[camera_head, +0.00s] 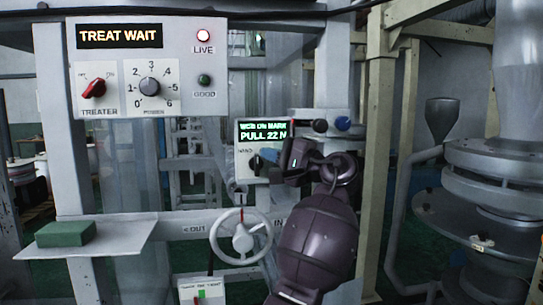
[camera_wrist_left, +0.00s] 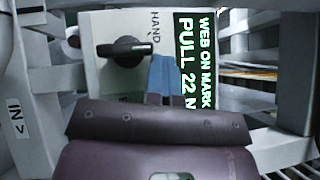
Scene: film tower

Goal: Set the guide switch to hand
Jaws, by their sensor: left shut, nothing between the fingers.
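The guide switch is a black knob (camera_wrist_left: 125,49) on a pale panel, beside a green-lit display reading "WEB ON MARK, PULL 22 N". In the left wrist view the knob's slim end lies close to the HAND lettering; a second label below it is mostly hidden. In the head view the panel (camera_head: 243,133) stands behind my left gripper (camera_head: 270,157), and the knob is partly visible. My left gripper's blue fingers (camera_wrist_left: 164,75) are shut and empty, in front of the panel next to the knob. I cannot tell whether they touch it. My right gripper is out of view.
A handwheel (camera_head: 241,238) stands below the panel, between OUT and IN markings. The treater panel (camera_head: 148,45) reads "TREAT WAIT" at upper left. A green block (camera_head: 66,233) rests on a shelf (camera_head: 130,238). A beige post (camera_head: 376,170) stands right of my arm.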

